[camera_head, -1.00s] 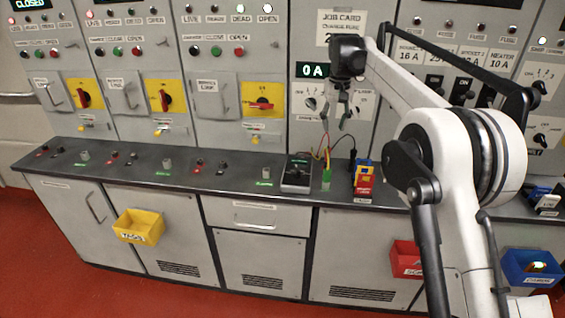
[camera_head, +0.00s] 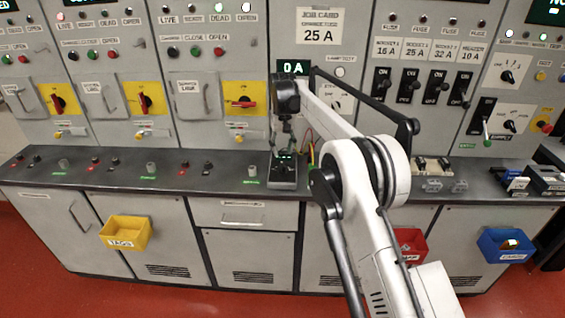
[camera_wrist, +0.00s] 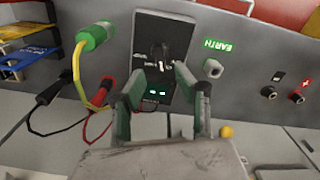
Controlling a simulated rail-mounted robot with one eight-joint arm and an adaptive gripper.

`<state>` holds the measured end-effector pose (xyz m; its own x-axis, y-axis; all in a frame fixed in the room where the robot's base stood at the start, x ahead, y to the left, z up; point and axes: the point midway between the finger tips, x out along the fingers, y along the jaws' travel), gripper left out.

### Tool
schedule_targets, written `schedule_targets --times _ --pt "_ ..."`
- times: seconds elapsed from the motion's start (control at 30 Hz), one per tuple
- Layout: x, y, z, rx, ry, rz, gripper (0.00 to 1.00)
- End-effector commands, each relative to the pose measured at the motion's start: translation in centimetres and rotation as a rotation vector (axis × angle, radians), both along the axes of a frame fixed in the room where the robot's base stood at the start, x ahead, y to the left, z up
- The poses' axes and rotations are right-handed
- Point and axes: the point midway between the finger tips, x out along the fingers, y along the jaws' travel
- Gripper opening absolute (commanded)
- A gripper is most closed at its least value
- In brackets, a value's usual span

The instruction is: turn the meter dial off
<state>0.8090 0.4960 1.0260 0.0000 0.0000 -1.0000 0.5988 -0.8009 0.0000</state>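The meter (camera_head: 284,184) is a dark handheld box on the grey bench top, partly hidden by my gripper in the head view. In the wrist view the meter (camera_wrist: 178,38) shows a black dial (camera_wrist: 158,57) near its middle and a small lit green display (camera_wrist: 155,92). My gripper (camera_head: 284,148) points down over the meter. In the wrist view its two fingers (camera_wrist: 155,80) are apart, with the dial seen between and just beyond their tips. Nothing is held. I cannot tell whether a fingertip touches the meter, and the dial's exact setting is too small to read.
Red and black leads (camera_wrist: 103,92) and a green plug (camera_wrist: 96,36) on a yellow lead lie close beside the meter. A grey post (camera_wrist: 212,68) by the EARTH label stands on its other side. The switch panel rises behind the bench.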

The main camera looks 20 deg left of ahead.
Motion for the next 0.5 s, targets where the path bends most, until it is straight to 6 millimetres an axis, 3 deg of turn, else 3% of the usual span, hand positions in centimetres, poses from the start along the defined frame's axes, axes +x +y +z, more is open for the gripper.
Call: schedule_targets --times 0.23,0.5 --pt "0.0 0.0 -4.1 0.000 0.000 0.000 0.31" --pt "0.0 0.0 -6.2 0.000 0.000 0.000 0.31"
